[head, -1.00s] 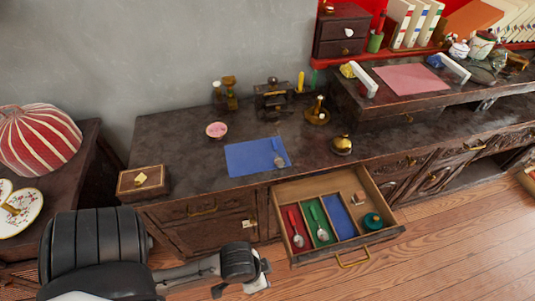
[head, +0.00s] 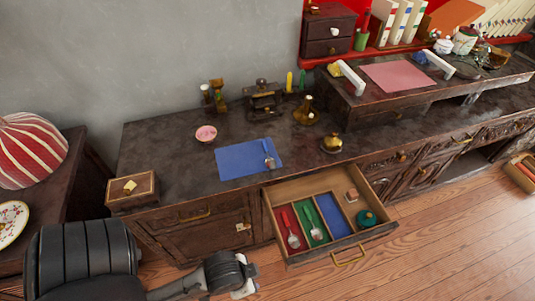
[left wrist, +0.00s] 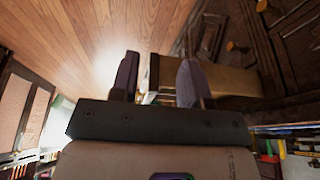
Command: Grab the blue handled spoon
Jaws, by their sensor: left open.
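The blue-handled spoon (head: 269,160) lies on the blue mat (head: 235,160) on the dark cabinet top; its bowl shows grey and its handle blends into the mat. My left gripper is low at the bottom of the head view, in front of the cabinet and well below and left of the spoon, with its fingers mostly hidden there. In the left wrist view my left gripper (left wrist: 158,82) has its fingers apart, with nothing held between them. My right gripper is not in view.
An open drawer (head: 349,253) juts out right of my left arm, holding a red-handled spoon (head: 291,235), a green-handled spoon (head: 315,228) and a teal round object (head: 366,218). A wooden box (head: 131,190), pink bowl (head: 206,133) and brass pot (head: 331,143) stand around the mat.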

